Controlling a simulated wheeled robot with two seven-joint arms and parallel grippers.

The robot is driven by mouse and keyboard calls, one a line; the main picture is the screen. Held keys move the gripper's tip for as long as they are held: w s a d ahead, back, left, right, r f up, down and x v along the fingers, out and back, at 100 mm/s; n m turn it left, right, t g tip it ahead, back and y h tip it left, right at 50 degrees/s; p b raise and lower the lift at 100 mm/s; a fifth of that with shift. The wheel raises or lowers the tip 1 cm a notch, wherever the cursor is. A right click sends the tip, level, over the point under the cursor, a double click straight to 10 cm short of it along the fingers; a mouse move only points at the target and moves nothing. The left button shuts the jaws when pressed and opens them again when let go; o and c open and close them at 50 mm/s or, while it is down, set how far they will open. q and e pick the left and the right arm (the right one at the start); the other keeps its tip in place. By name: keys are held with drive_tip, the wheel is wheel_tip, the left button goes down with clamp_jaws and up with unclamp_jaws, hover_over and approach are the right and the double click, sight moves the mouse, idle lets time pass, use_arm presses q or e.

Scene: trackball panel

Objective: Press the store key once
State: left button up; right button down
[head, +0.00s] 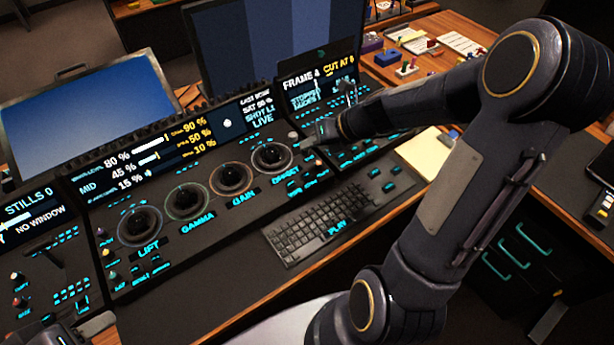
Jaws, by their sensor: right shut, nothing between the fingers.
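The black trackball panel (150,272) spans the desk. Its four dark trackballs are labelled LIFT (139,226), GAMMA (187,201), GAIN (232,178) and OFFSET (272,156). I cannot read a store label on any key; most key labels are too small. The left section has a STILLS 0, NO WINDOW display (32,222) with small keys (70,292) below it. My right gripper (303,141) is shut and empty, over the panel just right of the OFFSET ball; I cannot tell if it touches. My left gripper (88,328) is partly in view at the bottom left edge, its fingers unclear.
A keyboard (318,225) lies in front of the panel. Monitors stand behind it, one blue at left (88,115). A pale notepad (424,152) lies at the right. My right arm crosses the right side and hides part of the desk.

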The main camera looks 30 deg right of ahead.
drive_tip(key=b, duration=0.8)
approach(302, 174)
drive_tip(key=w+a+f, duration=0.2)
drive_tip(key=w+a, duration=0.1)
drive_tip(key=shift+w+a, duration=0.1)
drive_tip(key=shift+w, duration=0.25)
drive_tip(key=shift+f+b, duration=0.35)
idle(1.0)
drive_tip(key=shift+f, duration=0.4)
drive_tip(key=shift+f+b, duration=0.45)
drive_tip(key=shift+f, duration=0.1)
idle(0.6)
drive_tip(key=shift+r, duration=0.1)
drive_tip(key=shift+r+p, duration=0.9)
drive_tip(key=shift+p, duration=0.25)
